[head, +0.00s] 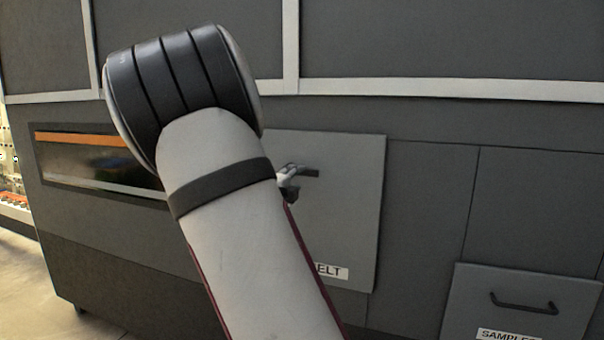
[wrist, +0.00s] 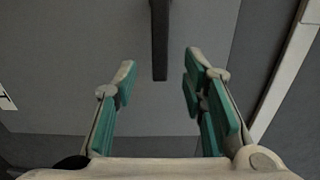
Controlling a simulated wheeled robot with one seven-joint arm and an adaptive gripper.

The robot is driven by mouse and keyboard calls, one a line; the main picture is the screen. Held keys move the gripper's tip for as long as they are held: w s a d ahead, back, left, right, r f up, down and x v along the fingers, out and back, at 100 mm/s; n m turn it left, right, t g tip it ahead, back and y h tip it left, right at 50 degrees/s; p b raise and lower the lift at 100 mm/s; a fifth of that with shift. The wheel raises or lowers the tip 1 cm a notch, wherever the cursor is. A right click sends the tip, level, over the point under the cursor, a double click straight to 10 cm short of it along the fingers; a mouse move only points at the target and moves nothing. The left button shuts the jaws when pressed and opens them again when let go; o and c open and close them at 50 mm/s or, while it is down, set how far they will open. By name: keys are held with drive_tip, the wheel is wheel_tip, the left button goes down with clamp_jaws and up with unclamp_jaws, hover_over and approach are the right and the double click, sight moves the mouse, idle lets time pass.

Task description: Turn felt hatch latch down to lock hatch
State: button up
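The felt hatch (head: 345,215) is a grey panel on the machine's front, partly hidden behind my arm; its label (head: 332,271) shows only "ELT". The latch (head: 309,173) is a short dark bar, sticking out roughly level to the right. My gripper (wrist: 158,65) is open and empty, with green pads on both fingers. In the head view only a small part of it shows beside the latch; contact cannot be told.
A second hatch labelled "SAMPLES" (head: 520,305), with a dark handle (head: 524,304), is at lower right. A window with an orange strip (head: 80,138) is at left. A pale frame strip (head: 450,88) runs above the hatches. The front right of the felt hatch looks clear.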

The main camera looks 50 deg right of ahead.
sight(304, 173)
drive_tip(key=x, duration=0.8)
drive_tip(key=shift+d+p, duration=0.2)
drive_tip(key=shift+p, duration=0.1)
clamp_jaws()
